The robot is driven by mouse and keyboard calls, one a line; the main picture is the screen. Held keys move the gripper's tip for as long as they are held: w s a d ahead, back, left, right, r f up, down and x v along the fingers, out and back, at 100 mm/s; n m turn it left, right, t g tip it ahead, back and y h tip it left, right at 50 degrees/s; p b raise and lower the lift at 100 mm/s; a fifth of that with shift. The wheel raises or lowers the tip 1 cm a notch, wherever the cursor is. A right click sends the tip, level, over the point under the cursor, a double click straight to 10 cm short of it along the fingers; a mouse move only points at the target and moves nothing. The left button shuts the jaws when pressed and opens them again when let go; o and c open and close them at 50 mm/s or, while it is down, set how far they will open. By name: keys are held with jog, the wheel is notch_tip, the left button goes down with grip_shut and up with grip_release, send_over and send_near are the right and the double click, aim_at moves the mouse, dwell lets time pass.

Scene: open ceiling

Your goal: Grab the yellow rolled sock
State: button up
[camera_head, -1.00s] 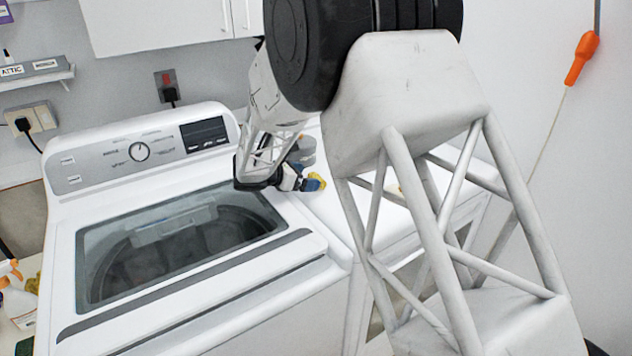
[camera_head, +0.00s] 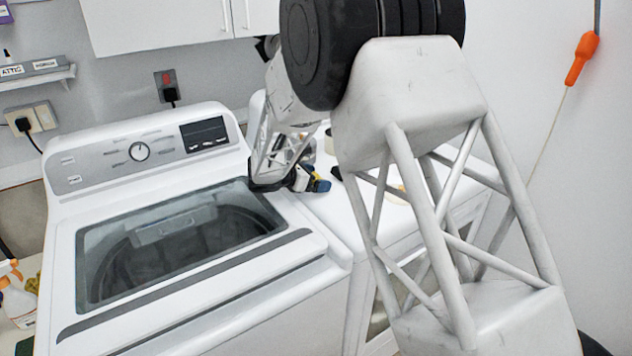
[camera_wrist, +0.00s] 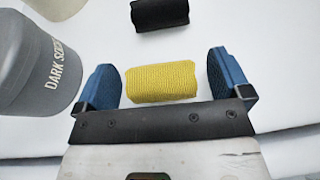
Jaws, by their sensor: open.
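The yellow rolled sock (camera_wrist: 161,82) lies on a white surface in the wrist view, a short ribbed roll set crosswise. My gripper (camera_wrist: 165,78) is open, with one blue fingertip on each side of the sock and small gaps at both ends. Whether the fingers are down at the sock's height is hard to tell. In the head view my gripper (camera_head: 318,180) is over the white top right of the washer, and a small yellow patch of the sock (camera_head: 328,179) shows by the blue fingertip; my arm hides most of it.
A black rolled sock (camera_wrist: 160,14) lies just beyond the yellow one. The washer (camera_head: 180,240) stands at the left in the head view.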

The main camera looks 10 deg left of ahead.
jog(key=c, duration=1)
jog(key=shift+r, duration=0.75)
notch_tip(320, 180, up, 2)
jog(key=shift+r, duration=0.1)
jog(key=s+d, duration=0.2)
jog(key=s, duration=0.3)
jog(key=s+d+r, duration=0.1)
jog(key=s+d, duration=0.1)
jog(key=s, duration=0.2)
jog(key=s+d, duration=0.2)
jog(key=s, duration=0.3)
jog(key=shift+s+d+r, duration=0.15)
jog(key=shift+s+d, duration=0.05)
jog(key=shift+s, duration=0.15)
jog(key=shift+w, duration=0.15)
